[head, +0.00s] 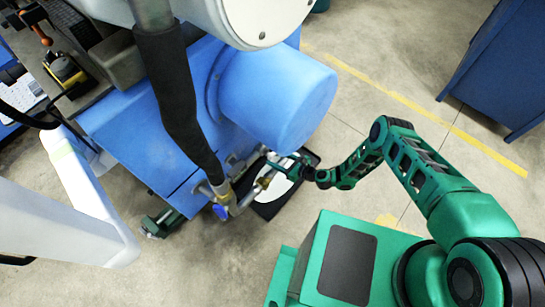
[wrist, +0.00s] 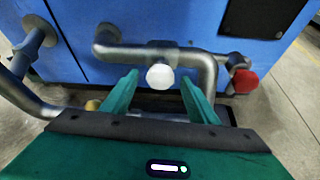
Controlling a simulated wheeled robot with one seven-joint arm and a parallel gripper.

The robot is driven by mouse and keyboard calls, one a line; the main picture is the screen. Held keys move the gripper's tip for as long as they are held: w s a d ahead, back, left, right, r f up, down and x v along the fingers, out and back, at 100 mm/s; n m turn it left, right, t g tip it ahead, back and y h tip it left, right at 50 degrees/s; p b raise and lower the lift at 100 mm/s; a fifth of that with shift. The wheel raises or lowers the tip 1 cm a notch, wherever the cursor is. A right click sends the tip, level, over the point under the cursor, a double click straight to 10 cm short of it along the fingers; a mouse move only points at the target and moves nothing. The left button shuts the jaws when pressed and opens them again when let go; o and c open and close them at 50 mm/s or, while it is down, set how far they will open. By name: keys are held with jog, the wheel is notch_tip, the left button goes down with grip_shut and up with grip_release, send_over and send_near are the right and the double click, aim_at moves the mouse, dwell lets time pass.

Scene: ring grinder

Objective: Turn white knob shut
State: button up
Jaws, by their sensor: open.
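The white knob (wrist: 160,76) sits on a grey metal pipe (wrist: 208,72) against the blue machine. In the wrist view it lies between the two green fingertips of my gripper (wrist: 158,80), with a gap visible on each side. My gripper is open and holds nothing. I cannot tell whether the fingertips reach as far forward as the knob. In the head view my gripper (head: 282,164) is low beside the machine's pipes, and I cannot make out the white knob clearly there.
A red knob (wrist: 245,81) is on the pipework to the right. A blue handle (head: 220,212) sits at the lower end of a black hose (head: 172,90). The blue machine (head: 275,98) overhangs the pipes. A black tray (head: 268,208) lies on the floor.

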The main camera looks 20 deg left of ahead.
aim_at(274, 157)
jog(key=shift+x, duration=2.2)
